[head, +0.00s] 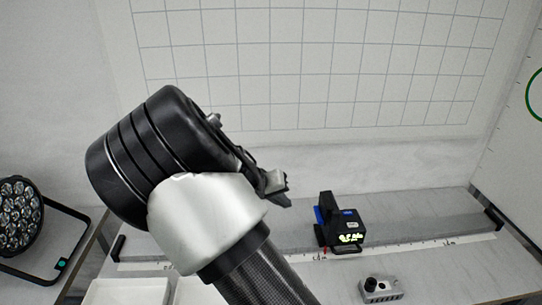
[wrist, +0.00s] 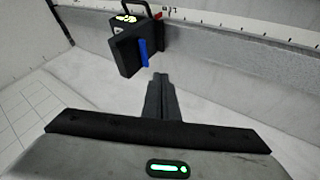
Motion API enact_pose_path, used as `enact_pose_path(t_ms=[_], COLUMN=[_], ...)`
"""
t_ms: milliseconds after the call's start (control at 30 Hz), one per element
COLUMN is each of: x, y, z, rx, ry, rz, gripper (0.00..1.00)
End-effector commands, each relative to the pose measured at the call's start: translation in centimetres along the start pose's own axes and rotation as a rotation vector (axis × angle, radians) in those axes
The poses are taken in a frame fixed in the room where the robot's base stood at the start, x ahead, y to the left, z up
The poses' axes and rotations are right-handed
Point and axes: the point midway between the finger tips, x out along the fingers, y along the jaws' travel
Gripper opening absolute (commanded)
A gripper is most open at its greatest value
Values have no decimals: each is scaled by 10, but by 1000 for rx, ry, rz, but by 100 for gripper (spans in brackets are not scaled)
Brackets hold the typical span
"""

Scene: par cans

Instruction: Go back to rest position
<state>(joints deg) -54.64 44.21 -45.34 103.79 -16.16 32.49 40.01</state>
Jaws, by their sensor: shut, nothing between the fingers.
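My gripper (head: 282,190) is at the end of my raised arm in the head view, left of centre, in front of the white wall. In the wrist view its two fingers (wrist: 158,82) are together with nothing between them. A black device with a blue part and a glowing display (head: 345,232) stands on the grey rail to the right of and below the gripper. In the wrist view the device (wrist: 125,48) is beyond the fingertips, up and to the left, apart from them. My arm hides part of the left bench.
A black par can (head: 18,215) with several lenses stands at the far left. A white tray (head: 128,292) lies at the lower left. A small grey metal box with a dark knob (head: 381,288) is in front of the rail. The gridded wall (head: 320,60) behind is bare.

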Motion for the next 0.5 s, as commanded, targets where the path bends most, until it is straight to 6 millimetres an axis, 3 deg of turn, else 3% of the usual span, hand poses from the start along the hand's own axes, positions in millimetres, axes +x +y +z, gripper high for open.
enact_pose_path(t_ms=[167, 267, 500], x=[-10, -29, -107], y=[23, 48, 108], z=[12, 28, 69], rx=[47, 91, 144], ry=[-72, -144, -219], rz=[-66, -157, -410], gripper=[0, 0, 0])
